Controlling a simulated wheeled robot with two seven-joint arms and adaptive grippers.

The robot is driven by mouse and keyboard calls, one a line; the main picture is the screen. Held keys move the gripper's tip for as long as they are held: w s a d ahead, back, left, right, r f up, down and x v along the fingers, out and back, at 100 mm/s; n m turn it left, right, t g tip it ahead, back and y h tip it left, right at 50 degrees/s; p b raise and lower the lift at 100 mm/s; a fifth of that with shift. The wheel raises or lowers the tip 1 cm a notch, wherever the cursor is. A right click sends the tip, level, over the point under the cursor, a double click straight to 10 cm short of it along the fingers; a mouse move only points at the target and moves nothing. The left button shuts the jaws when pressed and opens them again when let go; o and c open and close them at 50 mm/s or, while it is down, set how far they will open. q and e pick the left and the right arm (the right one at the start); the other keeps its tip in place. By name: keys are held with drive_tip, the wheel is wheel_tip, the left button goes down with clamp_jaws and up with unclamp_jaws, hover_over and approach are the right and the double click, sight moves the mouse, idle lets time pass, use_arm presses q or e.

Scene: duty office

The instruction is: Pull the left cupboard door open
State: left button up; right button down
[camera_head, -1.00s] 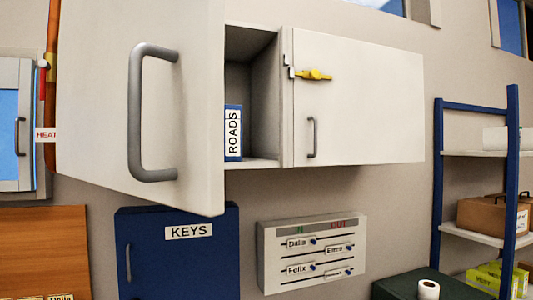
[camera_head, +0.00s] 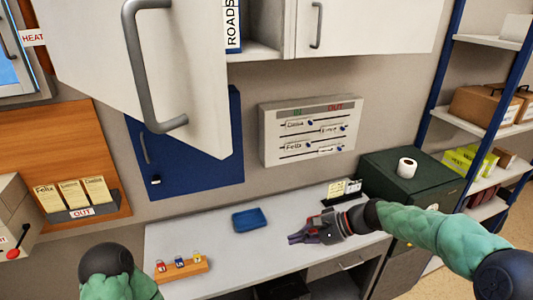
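The left cupboard door (camera_head: 85,45) is a pale panel with a big grey bar handle (camera_head: 140,70). It stands swung open toward me, and the cupboard's inside (camera_head: 262,30) shows beside it with a ROADS box (camera_head: 233,22) in it. The right cupboard door (camera_head: 370,25) is shut. My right gripper (camera_head: 292,239) hangs over the desk, pointing left, well below and right of the open door and touching nothing that I can see. Its fingers are too small to judge. Part of my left arm shows at the bottom left; its gripper is not visible.
Below the cupboard are a blue key cabinet (camera_head: 190,165) and an IN/OUT board (camera_head: 311,130). The desk (camera_head: 215,260) holds a blue tray (camera_head: 249,219) and a wooden block with coloured tags (camera_head: 182,270). A dark green cabinet (camera_head: 400,180) and shelves (camera_head: 470,125) stand right.

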wheel_tip(320, 180, up, 19)
drive_tip(key=s+n+y+p, duration=0.1)
drive_tip(key=n+y+p, duration=0.1)
drive_tip(key=y+p, duration=0.1)
drive_tip(key=s+d+r+n+g+y+p, duration=0.1)
drive_tip(key=s+r+n+g, duration=0.1)
drive_tip(key=s+r, duration=0.5)
drive_tip(key=s+d+r+n+g+y+p, duration=0.1)
drive_tip(key=s+r+n+p, duration=0.15)
drive_tip(key=r, duration=0.95)
drive_tip(key=s+d+r+n+g+y+p, duration=0.1)
drive_tip(key=s+r+n+g, duration=0.15)
drive_tip(key=s+r, duration=0.45)
use_arm(q)
wheel_tip(320, 180, up, 11)
drive_tip(key=p, duration=0.2)
use_arm(e)
drive_tip(key=s+a+r, duration=0.2)
drive_tip(key=s+a, duration=0.1)
drive_tip(key=a, duration=0.9)
drive_tip(key=shift+t, duration=0.35)
use_arm(q)
drive_tip(key=shift+f, duration=0.15)
use_arm(e)
drive_tip(key=shift+s+a, duration=0.1)
